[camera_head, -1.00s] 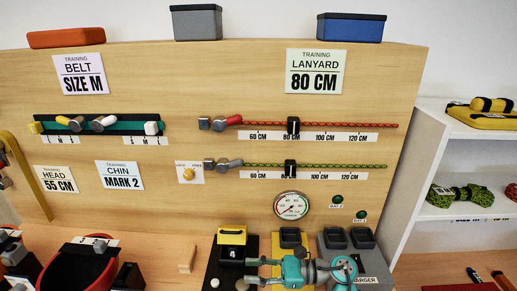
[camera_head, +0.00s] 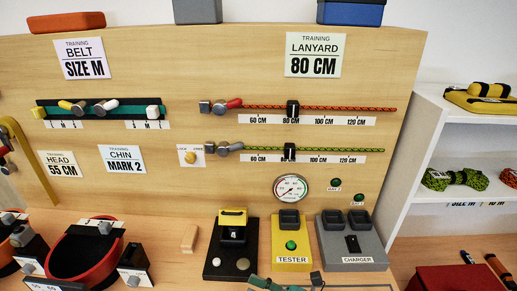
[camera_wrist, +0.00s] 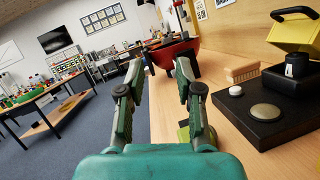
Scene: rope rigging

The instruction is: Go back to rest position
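My gripper (camera_wrist: 158,70) shows in the wrist view with its two dark green fingers apart and nothing between them. It points out past the bench edge, with the red helmet (camera_wrist: 172,53) beyond the fingers. In the head view only a bit of my teal arm shows at the bottom edge, in front of the yellow tester (camera_head: 291,258) and the grey charger (camera_head: 352,240).
A pegboard with two lanyard rails (camera_head: 340,108) stands behind. A white shelf (camera_head: 455,150) is at right.

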